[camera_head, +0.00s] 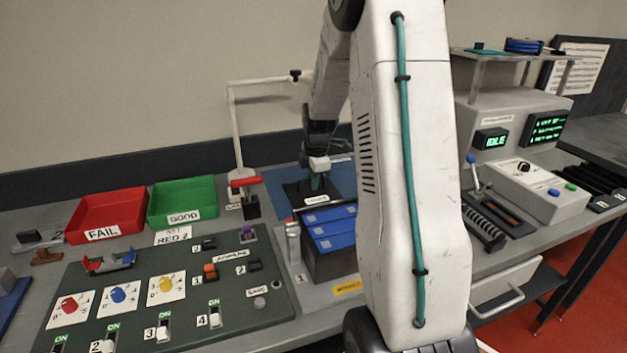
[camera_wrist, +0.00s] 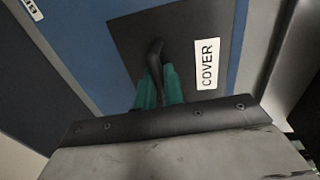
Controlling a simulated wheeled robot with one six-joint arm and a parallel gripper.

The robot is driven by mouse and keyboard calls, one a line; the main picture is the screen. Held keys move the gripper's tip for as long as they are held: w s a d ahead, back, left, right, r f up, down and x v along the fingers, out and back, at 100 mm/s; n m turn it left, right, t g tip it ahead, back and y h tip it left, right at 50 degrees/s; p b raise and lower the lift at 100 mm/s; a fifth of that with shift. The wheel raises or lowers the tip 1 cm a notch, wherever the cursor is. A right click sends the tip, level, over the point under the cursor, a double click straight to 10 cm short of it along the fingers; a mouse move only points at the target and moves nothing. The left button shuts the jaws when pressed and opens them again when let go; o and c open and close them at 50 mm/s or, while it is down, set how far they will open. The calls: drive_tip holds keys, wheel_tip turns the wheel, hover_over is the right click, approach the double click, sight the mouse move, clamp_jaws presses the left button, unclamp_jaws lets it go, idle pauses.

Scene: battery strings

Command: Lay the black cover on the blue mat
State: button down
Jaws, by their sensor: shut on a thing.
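The black cover (camera_wrist: 200,25) is a flat dark plate with a raised handle and a white label reading COVER. In the wrist view it lies over the blue mat (camera_wrist: 85,30), within its width. My gripper (camera_wrist: 160,85) has teal fingers shut on the cover's handle. In the head view my gripper (camera_head: 317,183) is low over the blue mat (camera_head: 279,180), with the cover (camera_head: 296,194) beneath it. The cover looks flat on or just above the mat; I cannot tell if it touches. My arm hides part of the mat's right side.
A blue-topped battery box (camera_head: 328,232) stands in front of the mat. A red-handled lever (camera_head: 246,190) stands to its left. A red FAIL bin (camera_head: 106,212) and a green GOOD bin (camera_head: 182,200) are farther left. A control panel (camera_head: 150,262) fills the front left.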

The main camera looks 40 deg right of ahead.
sight(316, 193)
drive_tip(key=c, duration=1.5)
unclamp_jaws()
wheel_tip(316, 193, up, 12)
drive_tip(key=s+a+f, duration=0.1)
drive_tip(key=s, duration=0.1)
drive_tip(key=s+a+r+m, duration=0.35)
drive_tip(key=a+r, duration=0.25)
drive_tip(key=a, duration=0.6)
drive_tip(key=s+a+m, duration=0.4)
drive_tip(key=s+a, duration=0.5)
drive_tip(key=s, duration=0.2)
drive_tip(key=s+a+m+y, duration=0.1)
drive_tip(key=s+a+m, duration=0.4)
drive_tip(key=s+a, duration=0.4)
drive_tip(key=s, duration=0.2)
drive_tip(key=shift+s+a+g, duration=0.2)
drive_tip(key=shift+s+g, duration=0.2)
